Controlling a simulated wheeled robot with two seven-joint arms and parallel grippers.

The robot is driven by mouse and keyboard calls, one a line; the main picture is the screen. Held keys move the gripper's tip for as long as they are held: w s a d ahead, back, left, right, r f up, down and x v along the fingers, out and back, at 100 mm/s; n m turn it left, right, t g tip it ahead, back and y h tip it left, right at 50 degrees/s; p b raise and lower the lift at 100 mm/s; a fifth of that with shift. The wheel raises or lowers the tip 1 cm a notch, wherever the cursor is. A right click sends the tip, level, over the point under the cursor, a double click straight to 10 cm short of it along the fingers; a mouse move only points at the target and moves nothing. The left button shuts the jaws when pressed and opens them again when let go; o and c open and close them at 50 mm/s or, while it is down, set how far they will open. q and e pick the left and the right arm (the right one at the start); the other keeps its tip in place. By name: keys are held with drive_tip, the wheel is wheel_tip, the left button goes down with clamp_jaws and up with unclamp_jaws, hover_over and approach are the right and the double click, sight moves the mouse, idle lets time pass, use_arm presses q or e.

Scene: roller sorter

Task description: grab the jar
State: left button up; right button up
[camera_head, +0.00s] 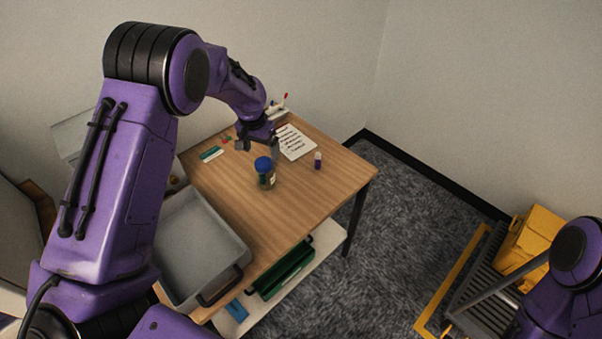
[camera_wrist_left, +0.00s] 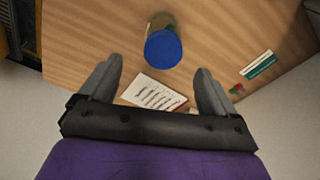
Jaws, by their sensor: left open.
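The jar (camera_head: 266,179) stands upright on the wooden table (camera_head: 316,198) and has a blue lid. In the left wrist view the jar's blue lid (camera_wrist_left: 163,50) shows beyond the fingertips, roughly centred between them. My left gripper (camera_head: 259,146) is open and empty, behind and above the jar in the head view. Its two fingers also show in the left wrist view (camera_wrist_left: 156,80), apart with nothing between them. Of my right arm only a purple part shows at the lower right; its gripper is not visible.
A grey tray (camera_head: 243,257) sits at the table's front left. A written sheet (camera_head: 297,144), a small purple-and-white bottle (camera_head: 318,160) and a green card (camera_head: 210,154) lie around the jar. A yellow bin (camera_head: 535,232) stands near a roller rack (camera_head: 484,293) at right.

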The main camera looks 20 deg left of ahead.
sight(263, 163)
use_arm(q)
drive_tip(key=shift+s+d+f+p, duration=0.2)
drive_tip(key=shift+s+f+p, duration=0.2)
drive_tip(key=shift+f, duration=0.4)
drive_tip(key=f, duration=0.1)
drive_tip(key=w+f, duration=0.1)
drive_tip(key=f, duration=0.2)
drive_tip(key=shift+w+a+f+p, duration=0.3)
drive_tip(key=shift+w+a+p, duration=0.05)
drive_tip(key=shift+p, duration=0.05)
wheel_tip(263, 163, down, 3)
drive_tip(key=shift+f+p, duration=0.1)
drive_tip(key=shift+p, duration=0.7)
drive_tip(key=shift+w+a+f, duration=0.1)
drive_tip(key=shift+a+f, duration=0.05)
drive_tip(key=shift+f, duration=0.2)
drive_tip(key=shift+w+f, duration=0.15)
drive_tip(key=shift+f, duration=0.05)
drive_tip(key=shift+r, duration=0.1)
drive_tip(key=c, duration=1.2)
use_arm(e)
drive_tip(key=r, duration=0.1)
drive_tip(key=s+r, duration=0.1)
drive_tip(key=r, duration=0.1)
drive_tip(key=shift+r, duration=0.2)
